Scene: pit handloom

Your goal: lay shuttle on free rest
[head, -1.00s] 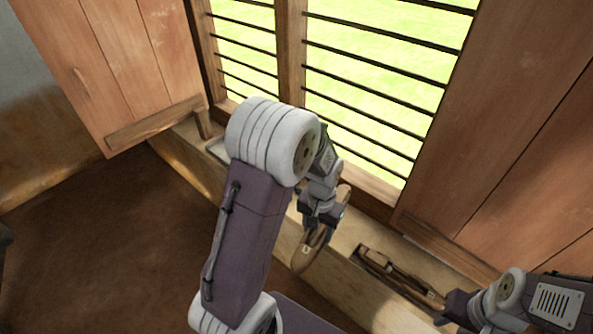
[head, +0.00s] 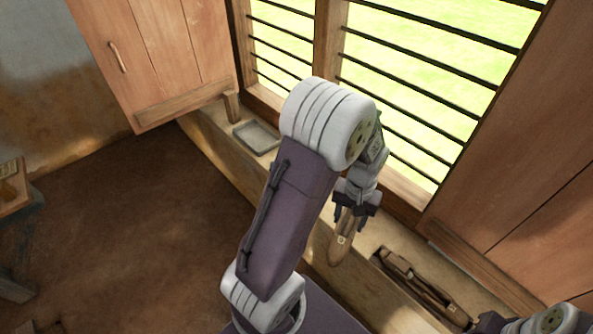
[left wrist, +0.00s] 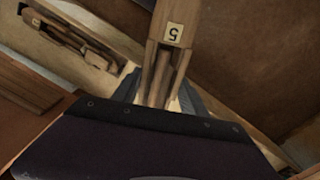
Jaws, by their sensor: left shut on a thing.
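My left gripper (head: 355,205) is shut on a pale wooden shuttle (head: 341,242) and holds it pointing down over the window ledge's front edge. In the left wrist view the shuttle (left wrist: 182,18) has a label reading 5, and its slotted body runs between the fingers. A dark wooden rest (head: 457,315) lies on the ledge to the right, apart from the held shuttle. Long wooden pieces lie in it, too small to tell exactly. It also shows at the upper left of the left wrist view (left wrist: 118,62). My right gripper (head: 482,325) is partly cut off at the bottom right.
A shallow grey tray (head: 257,137) sits on the ledge (head: 212,122) at the back left. Window bars and wooden shutters (head: 150,50) stand behind the ledge. A small wooden table (head: 14,205) is at the left edge. The brown floor between is clear.

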